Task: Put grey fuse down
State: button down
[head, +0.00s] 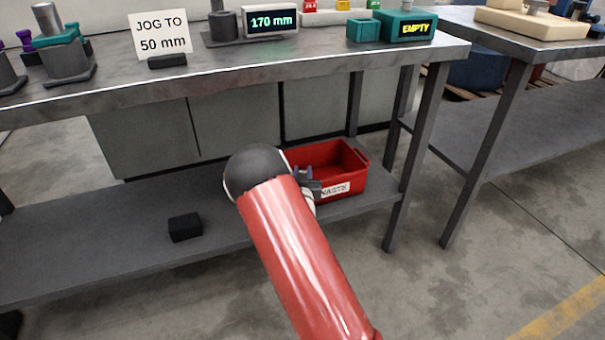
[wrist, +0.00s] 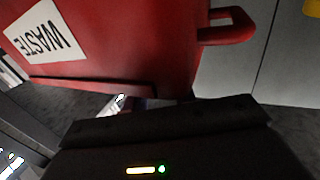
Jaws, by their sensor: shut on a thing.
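My gripper (head: 310,183) is on the lower shelf level, at the left side of the red waste bin (head: 352,160), partly hidden behind my red arm. In the wrist view the bin (wrist: 130,40) fills the upper left, its WASTE label upside down, close to the gripper's dark body. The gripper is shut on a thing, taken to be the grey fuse. The fuse itself cannot be made out in either view, and the fingertips are mostly hidden. I cannot tell whether the gripper is over the bin or beside it.
The lower shelf (head: 110,235) carries a small black block (head: 185,227) and has bare room to the left. The bench top (head: 120,80) above holds a JOG TO 50 mm sign (head: 161,36), a 170 mm display (head: 271,21) and a teal EMPTY box (head: 406,27). Table legs stand right.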

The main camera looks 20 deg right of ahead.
jog(key=shift+f+b, duration=0.55)
jog(key=shift+b, duration=0.4)
